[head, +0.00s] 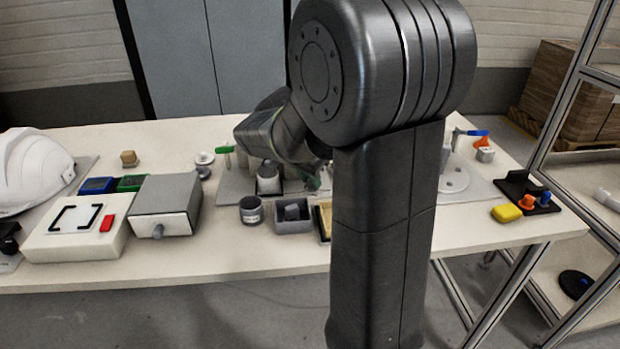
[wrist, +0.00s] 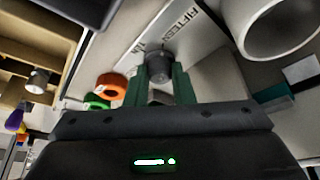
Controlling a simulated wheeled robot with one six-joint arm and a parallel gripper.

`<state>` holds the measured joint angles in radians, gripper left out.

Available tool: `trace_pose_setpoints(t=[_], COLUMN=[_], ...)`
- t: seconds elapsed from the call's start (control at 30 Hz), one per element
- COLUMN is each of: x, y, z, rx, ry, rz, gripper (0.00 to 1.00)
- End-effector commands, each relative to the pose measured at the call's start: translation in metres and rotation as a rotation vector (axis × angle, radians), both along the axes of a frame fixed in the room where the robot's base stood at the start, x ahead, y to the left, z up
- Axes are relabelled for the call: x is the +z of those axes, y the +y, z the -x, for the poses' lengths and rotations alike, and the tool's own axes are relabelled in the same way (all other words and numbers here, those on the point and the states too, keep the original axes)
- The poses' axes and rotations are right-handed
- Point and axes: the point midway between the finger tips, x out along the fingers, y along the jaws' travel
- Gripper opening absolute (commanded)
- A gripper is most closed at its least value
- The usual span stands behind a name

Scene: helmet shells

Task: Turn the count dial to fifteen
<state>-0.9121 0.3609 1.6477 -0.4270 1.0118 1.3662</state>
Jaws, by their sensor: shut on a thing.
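The count dial (wrist: 158,66) shows in the wrist view as a grey round knob in front of a pale plate (wrist: 180,35). In the head view my arm hides the dial and most of my gripper.
In the wrist view a large white cylinder (wrist: 280,25) stands close at upper right, and an orange ring (wrist: 110,86) lies left of the fingers. In the head view a grey drawer box (head: 167,205), a cup (head: 251,210) and a white helmet (head: 33,168) stand on the table.

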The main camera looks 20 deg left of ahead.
Motion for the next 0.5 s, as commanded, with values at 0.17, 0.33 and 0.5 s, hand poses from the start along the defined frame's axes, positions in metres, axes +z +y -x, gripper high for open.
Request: trace_pose_setpoints(t=[0.17,0.33,0.5], x=[0.0003,0.0002,0.0001], y=[0.0004,0.0004,0.0003], z=[0.0001,0.0001,0.0001], rx=[-0.005,-0.005,-0.004], ry=[0.000,0.000,0.000], rz=[-0.001,-0.001,-0.001], gripper=[0.00,0.00,0.31])
